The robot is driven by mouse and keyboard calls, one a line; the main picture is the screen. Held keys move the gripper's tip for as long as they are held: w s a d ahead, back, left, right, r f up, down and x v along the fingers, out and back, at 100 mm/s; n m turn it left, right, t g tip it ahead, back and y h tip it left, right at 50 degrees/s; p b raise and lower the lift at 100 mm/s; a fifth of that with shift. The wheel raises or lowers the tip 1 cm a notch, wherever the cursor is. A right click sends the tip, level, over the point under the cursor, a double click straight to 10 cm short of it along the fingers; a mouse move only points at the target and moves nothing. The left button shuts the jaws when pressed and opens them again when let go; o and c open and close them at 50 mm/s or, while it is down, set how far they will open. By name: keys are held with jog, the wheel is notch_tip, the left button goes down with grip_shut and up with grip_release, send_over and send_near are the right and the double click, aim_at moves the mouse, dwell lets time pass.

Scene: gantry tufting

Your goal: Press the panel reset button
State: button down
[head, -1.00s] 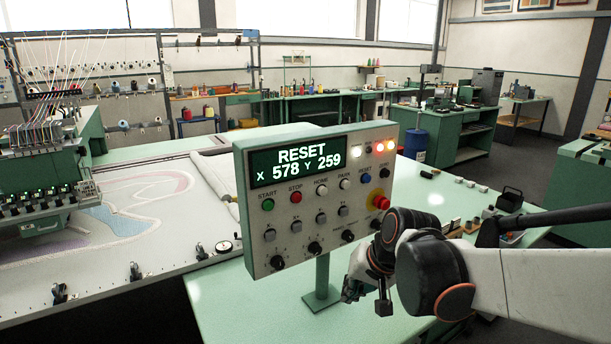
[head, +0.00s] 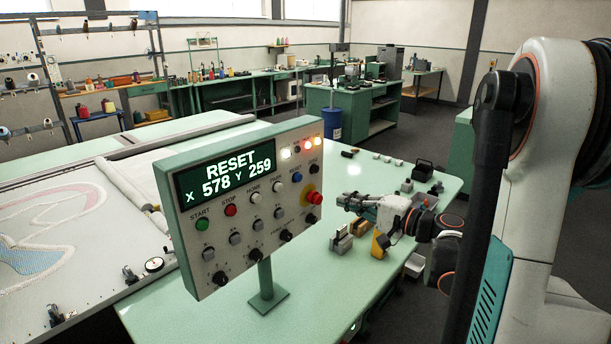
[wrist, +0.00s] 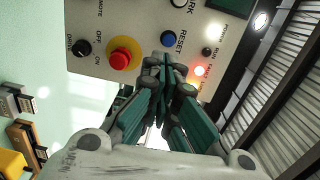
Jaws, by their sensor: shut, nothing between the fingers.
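The control panel (head: 240,205) stands tilted on a post, its display (head: 226,175) reading "RESET X 578 Y 259". The round blue reset button (head: 297,177) sits in the upper button row, towards the right. It also shows in the wrist view (wrist: 168,38), labelled RESET. My gripper (head: 342,202) is to the right of the panel and lower than the button, its fingers pointing left. In the wrist view my gripper (wrist: 163,64) is shut and empty, its tips appearing just below the blue button. The gap in depth between tips and panel cannot be told.
A red emergency stop knob (head: 313,198) on a yellow base is beside the fingertips in the wrist view (wrist: 124,58). Small grey blocks (head: 341,241) and a yellow item (head: 381,243) lie on the green table (head: 200,318) under my arm. Orange-red lamps (head: 314,143) glow on the panel.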

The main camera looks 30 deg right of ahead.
jog(key=shift+s+d+r+t, duration=0.3)
jog(key=shift+d+r, duration=0.15)
jog(key=shift+d, duration=0.2)
jog(key=shift+w, duration=0.15)
jog(key=b, duration=0.2)
send_near(298, 177)
jog(key=w, duration=0.6)
jog(key=shift+w+a+f, duration=0.25)
jog(key=shift+w+f, duration=0.05)
jog(key=shift+w, duration=0.3)
jog(key=shift+w, duration=0.1)
